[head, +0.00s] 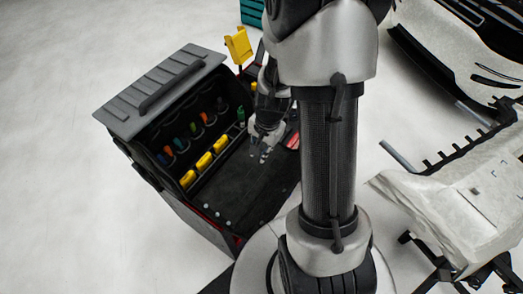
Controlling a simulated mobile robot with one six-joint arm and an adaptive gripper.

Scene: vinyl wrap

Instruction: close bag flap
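The bag (208,213) is a dark, box-shaped tool bag left of my arm. Its grey flap (140,102) stands open, tipped outward over the upper left side, with a dark handle on it. Inside the bag are several yellow items (204,161) in a row, and several tools with coloured handles (196,131) behind them. My gripper (264,156) is over the bag's open interior, pointing down, to the right of the flap and apart from it. Its fingertips look small and slightly apart, with nothing visible between them. My arm hides the bag's right part.
A yellow item (239,46) sticks up at the bag's far corner. A teal cabinet (252,12) stands behind. A white car body (455,40) is at the upper right, and a white panel on a stand (455,205) is at the right. The floor at left is clear.

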